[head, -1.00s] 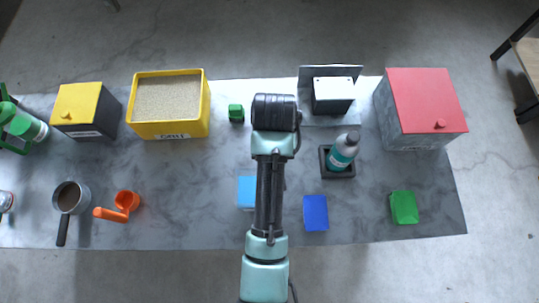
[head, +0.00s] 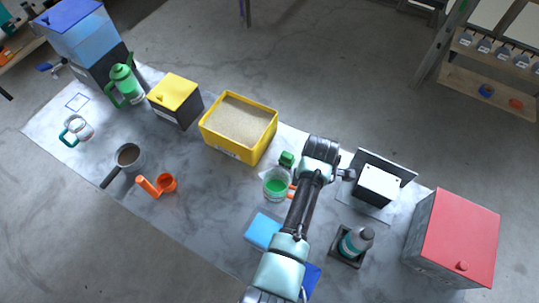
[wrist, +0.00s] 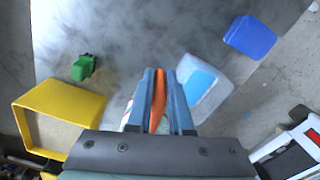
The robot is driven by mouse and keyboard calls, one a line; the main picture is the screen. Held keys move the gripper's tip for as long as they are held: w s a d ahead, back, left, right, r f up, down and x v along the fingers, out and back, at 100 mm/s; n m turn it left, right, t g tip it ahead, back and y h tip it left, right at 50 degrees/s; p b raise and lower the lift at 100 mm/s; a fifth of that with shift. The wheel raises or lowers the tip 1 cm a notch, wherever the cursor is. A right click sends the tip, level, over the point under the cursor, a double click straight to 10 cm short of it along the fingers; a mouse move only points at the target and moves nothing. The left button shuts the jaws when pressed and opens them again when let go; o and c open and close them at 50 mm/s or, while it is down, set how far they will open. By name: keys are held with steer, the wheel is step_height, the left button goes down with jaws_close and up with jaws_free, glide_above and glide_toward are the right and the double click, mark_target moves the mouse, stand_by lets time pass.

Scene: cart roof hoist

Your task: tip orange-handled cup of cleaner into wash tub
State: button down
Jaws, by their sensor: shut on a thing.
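The clear cup of green liquid (head: 275,185) with an orange handle (head: 292,191) shows just left of my arm in the head view. It looks upright, its green surface level. In the wrist view my gripper (wrist: 160,95) is shut on the orange handle (wrist: 158,100), and the cup body is mostly hidden. My fingers are hidden by the arm in the head view. A large blue translucent box (head: 82,35) stands on a dark base at the far upper left. A light-blue box (head: 262,231) sits near my arm. I cannot tell which is the wash tub.
A yellow sand bin (head: 240,120), green block (head: 287,160), yellow-topped box (head: 175,98), green jug (head: 124,84), teal-handled mug (head: 76,129), saucepan (head: 128,156) and orange scoop (head: 165,183) stand left of my arm. A bottle (head: 355,242) and red-topped cabinet (head: 455,238) stand right.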

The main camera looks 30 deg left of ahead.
steer(key=shift+w+a+f+n+p, duration=0.1)
steer(key=shift+w+a+n+p, duration=0.35)
steer(key=shift+n, duration=1.9)
steer(key=shift+w+a+f+n+p, duration=0.15)
steer(key=shift+a+n+p, duration=0.55)
steer(key=shift+n, duration=1.7)
steer(key=shift+w+a+r+n+p, duration=0.1)
steer(key=shift+w+a+n+p, duration=0.2)
steer(key=shift+n+p, duration=1.3)
steer(key=shift+d+f+n+b, duration=0.1)
steer(key=shift+n+b, duration=0.65)
step_height(320, 180, up, 2)
steer(key=t+p, duration=0.2)
steer(key=p, duration=0.2)
steer(key=shift+w+h, duration=0.15)
steer(key=shift+h, duration=0.25)
